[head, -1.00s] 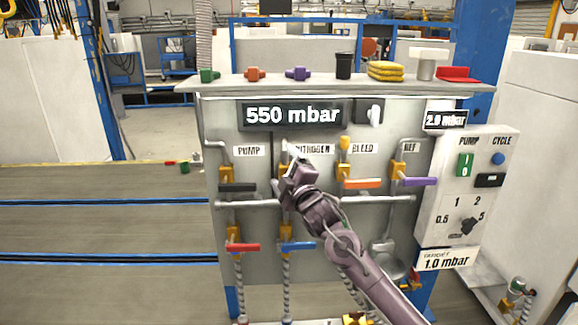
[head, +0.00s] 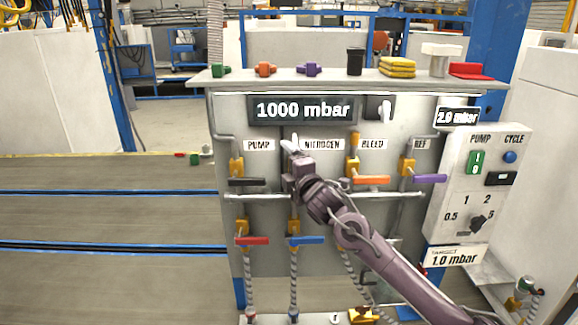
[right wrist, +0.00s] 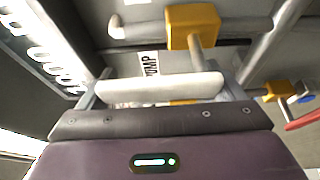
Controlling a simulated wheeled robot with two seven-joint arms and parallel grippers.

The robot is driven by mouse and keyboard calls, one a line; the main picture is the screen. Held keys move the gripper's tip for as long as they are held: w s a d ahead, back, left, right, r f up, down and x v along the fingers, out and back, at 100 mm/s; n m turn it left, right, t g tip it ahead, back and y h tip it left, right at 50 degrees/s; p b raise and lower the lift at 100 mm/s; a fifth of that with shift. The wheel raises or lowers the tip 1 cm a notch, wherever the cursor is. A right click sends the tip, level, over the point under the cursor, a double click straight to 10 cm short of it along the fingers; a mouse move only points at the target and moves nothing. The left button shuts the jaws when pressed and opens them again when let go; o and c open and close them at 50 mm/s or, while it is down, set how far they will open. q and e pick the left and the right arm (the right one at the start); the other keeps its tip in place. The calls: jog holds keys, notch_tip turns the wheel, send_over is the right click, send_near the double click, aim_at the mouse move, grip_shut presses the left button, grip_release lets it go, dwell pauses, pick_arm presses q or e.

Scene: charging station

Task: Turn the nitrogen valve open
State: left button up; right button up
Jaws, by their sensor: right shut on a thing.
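The nitrogen valve's white handle (head: 289,146) shows just past my right gripper, beside the NITROGEN label (head: 322,145) on the grey panel. My right gripper (head: 296,166) covers most of this valve in the head view. In the right wrist view the white handle (right wrist: 160,87) lies across between the fingers of my right gripper (right wrist: 165,92), which is shut on it. The gauge display (head: 303,110) above reads 1000 mbar. My left gripper is not in view.
The black pump handle (head: 247,182) is left of my gripper. The orange bleed handle (head: 371,180) and purple REF handle (head: 430,179) are to the right. Red (head: 252,241) and blue (head: 306,240) handles sit below. A control box (head: 478,190) stands at the right.

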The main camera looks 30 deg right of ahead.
jog(key=shift+f, duration=0.1)
jog(key=o, duration=1.1)
jog(key=shift+o, duration=0.2)
jog(key=s+a+b, duration=0.1)
jog(key=s+b, duration=0.2)
jog(key=s, duration=0.4)
jog(key=shift+s+a, duration=0.15)
jog(key=shift+s, duration=0.2)
